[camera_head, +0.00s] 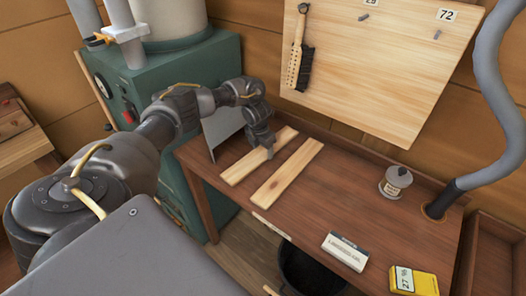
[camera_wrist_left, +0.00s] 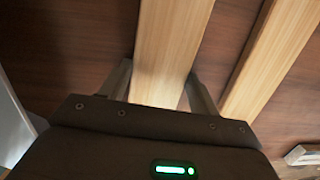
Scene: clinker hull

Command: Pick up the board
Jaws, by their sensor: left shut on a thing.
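Two pale wooden boards lie side by side on the brown workbench (camera_head: 330,200). My left gripper (camera_head: 270,152) is at the left board (camera_head: 243,168), near the middle of its length. In the left wrist view this board (camera_wrist_left: 172,50) runs between the two fingers (camera_wrist_left: 160,88), and the gripper is shut on it. The board looks flat at bench height; I cannot tell whether it touches the bench. The right board (camera_head: 288,174) lies apart from it and also shows in the left wrist view (camera_wrist_left: 275,60). My right gripper is not in view.
A grey hose (camera_head: 490,90) meets the bench at right. A brush (camera_head: 300,55) hangs on the back panel. A dark bin (camera_head: 310,272) stands below the front edge.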

